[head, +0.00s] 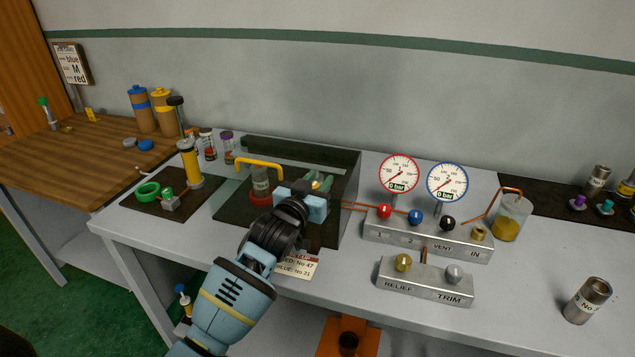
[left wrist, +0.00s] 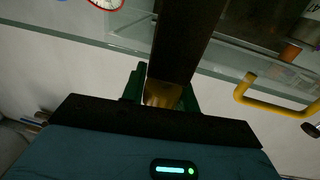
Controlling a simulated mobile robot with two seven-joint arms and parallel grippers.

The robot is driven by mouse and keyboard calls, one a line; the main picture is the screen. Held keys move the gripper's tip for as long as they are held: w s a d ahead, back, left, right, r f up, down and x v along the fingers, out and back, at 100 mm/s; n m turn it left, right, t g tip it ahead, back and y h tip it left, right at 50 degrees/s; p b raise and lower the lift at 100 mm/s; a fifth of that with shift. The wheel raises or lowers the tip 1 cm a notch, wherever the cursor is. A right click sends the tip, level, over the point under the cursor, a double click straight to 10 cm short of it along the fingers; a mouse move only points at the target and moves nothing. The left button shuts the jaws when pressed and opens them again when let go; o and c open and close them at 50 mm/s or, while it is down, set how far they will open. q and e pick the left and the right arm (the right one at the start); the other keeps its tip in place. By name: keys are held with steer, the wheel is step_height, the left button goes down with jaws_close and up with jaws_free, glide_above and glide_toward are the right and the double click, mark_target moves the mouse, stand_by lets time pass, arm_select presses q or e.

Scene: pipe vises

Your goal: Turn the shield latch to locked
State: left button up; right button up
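The clear shield stands on the bench in the head view, with a yellow handle (head: 259,162) and a dark frame (head: 345,205). The handle also shows in the left wrist view (left wrist: 258,96). My left gripper (head: 321,184) is at the shield's front, right of the handle. In the left wrist view its green fingers (left wrist: 162,92) stand apart, with a brass-coloured piece (left wrist: 163,95) between them, at the end of a dark bar (left wrist: 187,40). This piece may be the latch; its position cannot be read, nor whether the fingers press on it. My right gripper is not in view.
Right of the shield stand two gauges (head: 398,174) and a valve block (head: 430,238) with coloured knobs. A relief and trim block (head: 425,284) sits in front. A yellow-and-black pump-like tool (head: 190,165) stands left. A metal cylinder (head: 587,300) stands on the right of the bench.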

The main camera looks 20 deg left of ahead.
arm_select(q)
steer(key=c, duration=0.5)
steer(key=shift+o, duration=0.2)
steer(key=shift+r+n+y, duration=0.1)
steer(key=shift+n+y, duration=0.2)
steer(key=shift+y, duration=0.2)
steer(key=shift+a+n+y, duration=0.1)
steer(key=shift+n+y, duration=0.3)
steer(key=shift+y, duration=0.2)
steer(key=o, duration=0.9)
steer(key=shift+o, duration=0.2)
